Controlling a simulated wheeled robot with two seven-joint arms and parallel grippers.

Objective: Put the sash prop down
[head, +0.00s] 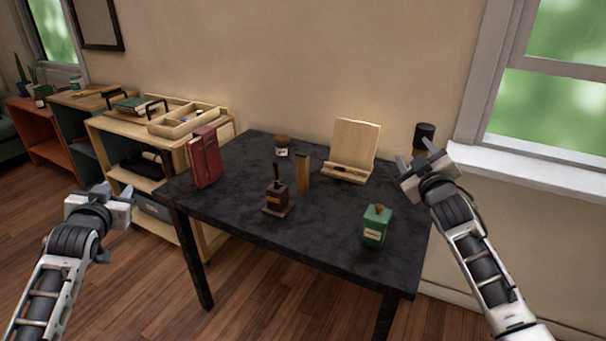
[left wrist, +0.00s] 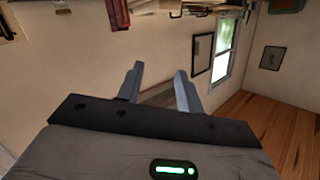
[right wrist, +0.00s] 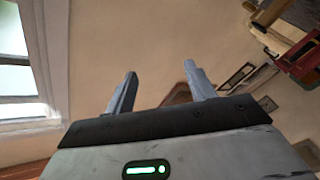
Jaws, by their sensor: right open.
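A narrow upright wooden block (head: 303,175) stands near the middle of the dark table (head: 335,235). It may be the sash prop, but I cannot tell for sure. My right gripper (head: 417,158) is open and empty, raised over the table's right side near the window. It also shows in the right wrist view (right wrist: 160,90) with nothing between its fingers. My left gripper (head: 119,190) is open and empty, left of the table and apart from it. It also shows in the left wrist view (left wrist: 156,87).
A dark cylinder (head: 424,133) is behind my right gripper. The table's front middle is clear.

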